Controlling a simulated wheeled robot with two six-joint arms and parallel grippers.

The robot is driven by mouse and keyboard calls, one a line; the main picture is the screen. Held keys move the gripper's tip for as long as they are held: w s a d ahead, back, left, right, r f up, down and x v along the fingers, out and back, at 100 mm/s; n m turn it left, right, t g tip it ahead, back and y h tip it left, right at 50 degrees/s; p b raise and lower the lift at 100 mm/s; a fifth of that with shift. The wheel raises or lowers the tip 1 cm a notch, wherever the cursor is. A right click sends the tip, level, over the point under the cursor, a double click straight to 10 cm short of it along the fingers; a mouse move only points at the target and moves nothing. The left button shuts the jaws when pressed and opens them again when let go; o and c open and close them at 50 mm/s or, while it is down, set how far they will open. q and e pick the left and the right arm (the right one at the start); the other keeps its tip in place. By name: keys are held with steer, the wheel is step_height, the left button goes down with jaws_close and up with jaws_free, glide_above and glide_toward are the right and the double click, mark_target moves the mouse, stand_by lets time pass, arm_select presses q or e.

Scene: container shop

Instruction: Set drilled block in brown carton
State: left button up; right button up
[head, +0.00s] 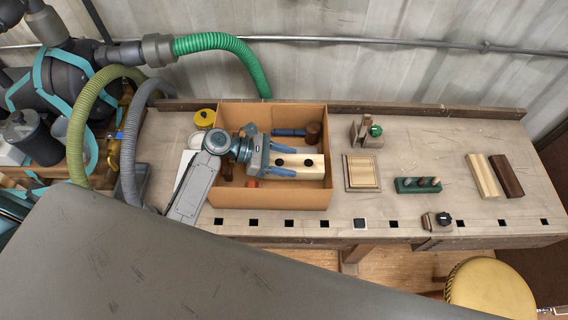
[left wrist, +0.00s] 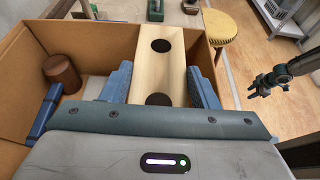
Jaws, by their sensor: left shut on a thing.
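The drilled block (head: 312,162) is pale wood with two dark round holes. It is over the inside of the brown carton (head: 270,199), near the carton's right wall. My left gripper (head: 286,161) is shut on it, with one blue finger on each long side. In the left wrist view the block (left wrist: 161,70) lies lengthwise between the fingers. I cannot tell whether its underside touches the carton floor. My right gripper (left wrist: 258,86) seems to be the dark pronged end at the right of the left wrist view; its jaw state is unclear.
A mallet with a brown head (head: 313,133) and blue handle lies in the carton. Right of the carton are a wooden panel (head: 362,173), a green peg holder (head: 417,186) and two wood strips (head: 481,176). A yellow-lidded jar (head: 205,117) stands on the left.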

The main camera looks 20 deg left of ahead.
mark_target(287, 166)
arm_select(q)
steer(key=f, duration=0.2)
steer(key=w+f+p, duration=0.1)
steer(key=f, duration=0.1)
steer(key=shift+f, duration=0.25)
steer(key=shift+s+f, duration=0.1)
steer(key=shift+f, duration=0.2)
steer(key=shift+s, duration=0.15)
steer(key=shift+f, duration=0.2)
steer(key=shift+f, duration=0.35)
steer(key=shift+f, duration=0.15)
steer(key=o, duration=1.2)
